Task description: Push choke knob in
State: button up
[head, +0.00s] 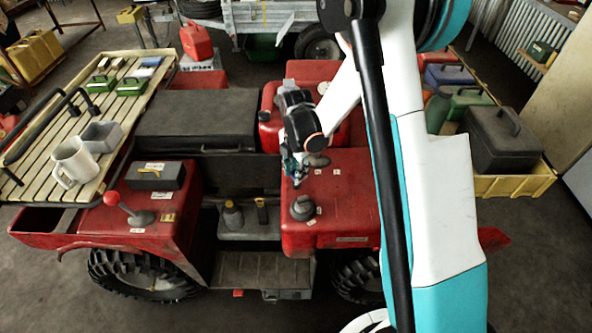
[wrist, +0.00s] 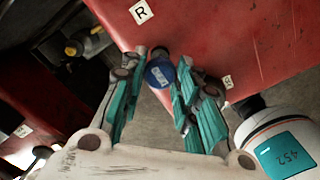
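In the wrist view a round knob with a blue, lettered face (wrist: 160,73) stands out from the edge of a red panel (wrist: 215,35) on a short stem. I take it for the choke knob; the lettering is too small to read. My gripper (wrist: 162,75) has its two teal fingers apart, one on each side of the knob. The knob lies close to the right finger; whether they touch is unclear. In the head view my gripper (head: 292,168) is at the red vehicle's body (head: 335,215), and it hides the knob there.
A grey dial knob (head: 302,208) and small labels sit on the red body near my gripper. A black seat (head: 195,120) lies to the left. A red-topped lever (head: 112,198), a dark box (head: 155,176) and a slatted rack (head: 30,178) with a mug (head: 72,160) stand farther left.

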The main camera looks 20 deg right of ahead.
grip_shut()
jog(key=shift+f+b, duration=1.2)
jog(key=shift+f, duration=0.15)
jog(key=o, duration=0.8)
grip_release()
jog(key=shift+r, duration=0.2)
notch_tip(320, 180, up, 12)
jog(key=shift+f, duration=0.15)
